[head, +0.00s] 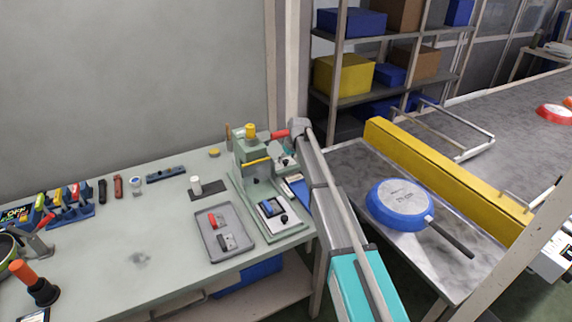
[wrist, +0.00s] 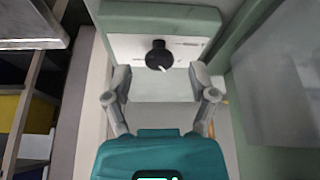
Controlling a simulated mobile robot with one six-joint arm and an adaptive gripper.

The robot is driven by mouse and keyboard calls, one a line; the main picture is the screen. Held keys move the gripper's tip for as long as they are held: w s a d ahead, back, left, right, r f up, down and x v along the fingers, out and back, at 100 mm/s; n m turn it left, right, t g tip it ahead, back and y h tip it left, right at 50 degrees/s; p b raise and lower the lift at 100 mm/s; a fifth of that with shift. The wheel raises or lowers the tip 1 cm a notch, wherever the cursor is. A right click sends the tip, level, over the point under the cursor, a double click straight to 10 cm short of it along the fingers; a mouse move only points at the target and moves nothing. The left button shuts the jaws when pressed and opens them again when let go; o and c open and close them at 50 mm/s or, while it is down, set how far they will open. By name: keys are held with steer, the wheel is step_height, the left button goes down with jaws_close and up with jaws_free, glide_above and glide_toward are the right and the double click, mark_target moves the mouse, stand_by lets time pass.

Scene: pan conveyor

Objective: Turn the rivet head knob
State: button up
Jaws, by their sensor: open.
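The rivet head knob (wrist: 159,56) is a round black dial with a short white pointer mark aimed to the lower right. It sits on a pale panel (wrist: 187,50) of the green press. My gripper (wrist: 160,76) is open and empty, its two grey fingers apart on either side of the knob's line, with the knob ahead between them. I see no finger touching it. In the head view the green press (head: 249,173) stands at the bench's right end, with a yellow cap and a red-gripped handle. There my arm covers part of its right side; the knob cannot be made out.
A grey tray (head: 207,251) with small parts lies left of the press on the bench (head: 110,277). To the right, a blue pan (head: 397,203) lies on the metal table beside a yellow rail (head: 448,183). Shelves (head: 354,99) with boxes stand behind.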

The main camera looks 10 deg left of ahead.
steer(key=shift+w+a+f+b, duration=0.15)
steer(key=shift+f+b, duration=0.15)
steer(key=shift+f, duration=0.2)
jaws_close()
